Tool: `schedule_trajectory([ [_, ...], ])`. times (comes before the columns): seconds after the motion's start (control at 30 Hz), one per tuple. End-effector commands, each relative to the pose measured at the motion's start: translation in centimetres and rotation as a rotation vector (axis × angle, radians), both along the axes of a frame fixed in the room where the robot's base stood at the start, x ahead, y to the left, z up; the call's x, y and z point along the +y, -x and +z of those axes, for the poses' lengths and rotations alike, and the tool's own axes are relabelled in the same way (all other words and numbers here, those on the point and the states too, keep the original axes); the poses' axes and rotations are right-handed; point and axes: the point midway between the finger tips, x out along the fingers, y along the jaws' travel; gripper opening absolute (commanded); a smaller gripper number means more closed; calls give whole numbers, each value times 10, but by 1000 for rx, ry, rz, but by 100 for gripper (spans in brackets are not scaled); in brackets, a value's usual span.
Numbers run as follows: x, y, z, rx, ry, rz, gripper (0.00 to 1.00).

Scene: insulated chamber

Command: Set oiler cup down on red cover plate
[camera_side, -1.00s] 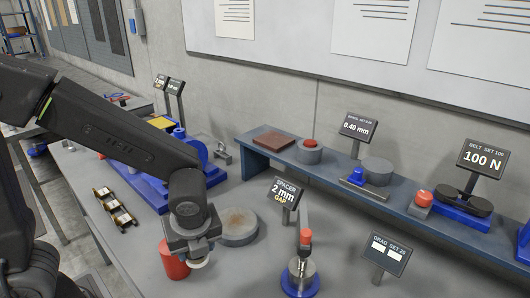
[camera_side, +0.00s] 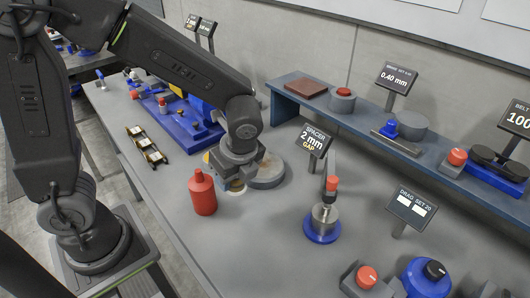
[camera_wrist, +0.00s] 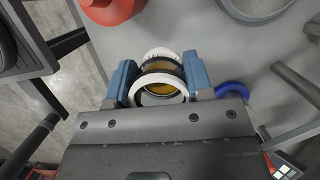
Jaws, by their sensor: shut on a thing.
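My gripper (camera_side: 236,174) is shut on the oiler cup (camera_wrist: 160,85), a round glass cup with amber inside and a white ring at its far end. The blue fingers (camera_wrist: 160,82) stand on either side of it in the wrist view. In the side view only a small pale part of the cup (camera_side: 237,187) shows under the gripper, low over the grey bench; I cannot tell whether it touches the bench. The red cover plate (camera_side: 306,88), a flat brownish-red square, lies on the blue shelf at the back, well apart from my gripper.
A red bottle (camera_side: 203,192) stands just left of my gripper. The spacer sign (camera_side: 314,141) and a blue-based post (camera_side: 323,222) stand further right. A cylinder with a red top (camera_side: 342,100) stands beside the plate.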

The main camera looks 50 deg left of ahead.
Motion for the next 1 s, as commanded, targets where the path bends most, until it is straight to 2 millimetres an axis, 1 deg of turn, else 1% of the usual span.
schedule_trajectory([
  [0.03, 4, -12, -2, 2, 0, 111, 15],
  [0.17, 16, -39, -8, 3, 0, 422, 15],
  [0.3, 34, -71, -17, 5, 0, 792, 15],
  [0.4, 48, -91, -25, 4, 0, 1044, 15],
  [0.5, 62, -108, -32, 3, 0, 1258, 15],
  [0.6, 72, -119, -38, 2, 0, 1416, 15],
  [0.77, 83, -129, -42, -1, 1, 1563, 15],
  [0.87, 89, -132, -41, -6, 3, 1648, 15],
  [0.97, 99, -136, -37, -17, 9, 1780, 15],
  [1.0, 105, -138, -35, -20, 11, 1849, 15],
])
